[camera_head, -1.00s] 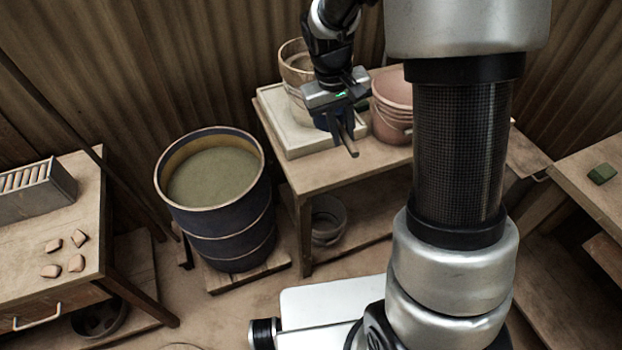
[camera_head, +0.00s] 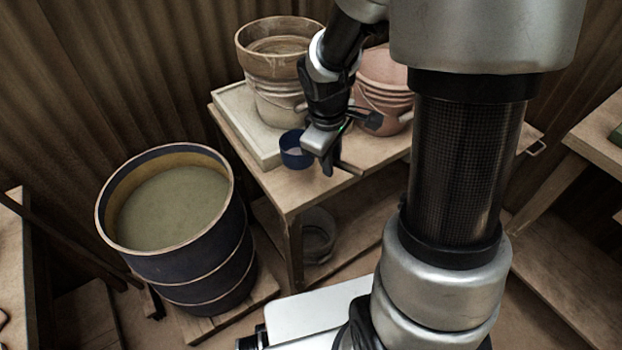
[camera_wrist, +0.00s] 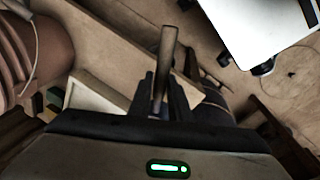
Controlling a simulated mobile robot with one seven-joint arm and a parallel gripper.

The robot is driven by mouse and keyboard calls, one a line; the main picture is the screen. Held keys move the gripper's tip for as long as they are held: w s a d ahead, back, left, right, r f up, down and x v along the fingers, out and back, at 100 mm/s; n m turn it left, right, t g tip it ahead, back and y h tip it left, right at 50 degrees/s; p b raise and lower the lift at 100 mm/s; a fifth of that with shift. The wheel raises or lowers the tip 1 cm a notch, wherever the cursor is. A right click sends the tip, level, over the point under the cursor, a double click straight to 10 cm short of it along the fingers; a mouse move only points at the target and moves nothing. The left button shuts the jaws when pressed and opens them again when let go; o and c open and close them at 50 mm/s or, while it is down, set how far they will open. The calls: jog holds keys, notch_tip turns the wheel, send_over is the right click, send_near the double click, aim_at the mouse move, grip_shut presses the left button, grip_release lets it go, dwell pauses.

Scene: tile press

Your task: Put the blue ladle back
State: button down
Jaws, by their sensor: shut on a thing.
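The blue ladle shows its dark blue round cup (camera_head: 294,152) in the head view, just left of my gripper (camera_head: 334,168). The cup is over the front left part of the wooden table, by the pale tray's front edge. I cannot tell whether it touches the table. My gripper is shut on the ladle's handle. In the wrist view the brown handle (camera_wrist: 166,62) sticks out from between the fingers (camera_wrist: 164,98). The cup is mostly hidden there.
A pale bucket (camera_head: 270,65) stands on the pale tray (camera_head: 236,118). A pink bucket (camera_head: 378,72) stands beside it on the table (camera_head: 292,190). A dark drum (camera_head: 185,268) of greenish liquid stands in front to the left. A grey bucket (camera_head: 318,238) sits on the lower shelf.

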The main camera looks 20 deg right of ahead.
jog(key=x, duration=0.2)
jog(key=s+b+x, duration=0.1)
jog(key=x, duration=0.2)
jog(key=a+b+x, duration=0.1)
jog(key=x, duration=0.2)
jog(key=shift+s+a+f, duration=0.1)
jog(key=shift+s+f, duration=0.05)
jog(key=shift+s, duration=0.05)
jog(key=shift+f, duration=0.1)
jog(key=c, duration=1.6)
grip_release()
jog(key=shift+c, duration=0.2)
